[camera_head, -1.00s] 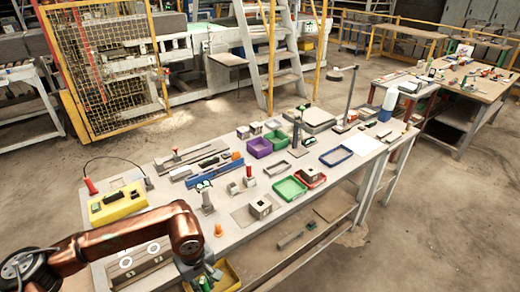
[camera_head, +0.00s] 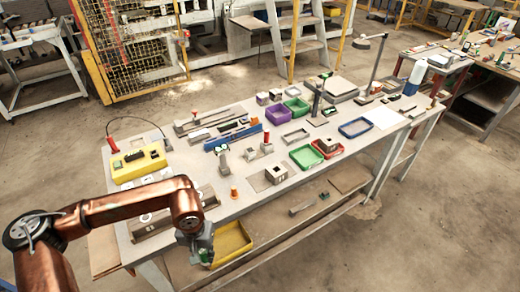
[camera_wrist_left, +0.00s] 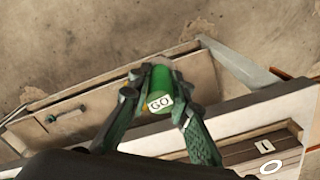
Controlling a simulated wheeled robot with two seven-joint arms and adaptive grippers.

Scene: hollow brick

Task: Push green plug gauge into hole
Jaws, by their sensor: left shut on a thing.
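My left gripper (camera_head: 203,250) hangs at the front edge of the bench, left of the yellow bin. In the left wrist view, my left gripper (camera_wrist_left: 158,88) is shut on the green plug gauge (camera_wrist_left: 161,80). The gauge has a white label reading GO, and its far end is partly hidden. In the head view only a little of the green gauge (camera_head: 206,256) shows. A grey hollow block (camera_head: 276,174) with a dark square opening sits on a flat plate on the bench, up and right of the gripper and apart from it. My right gripper is out of view.
A yellow bin (camera_head: 232,243) is beside the gripper, below the bench top. An orange peg (camera_head: 234,192) and a grey stand (camera_head: 224,160) are on the bench. A yellow box (camera_head: 138,165) stands at its left; green (camera_head: 306,157) and red trays lie farther right.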

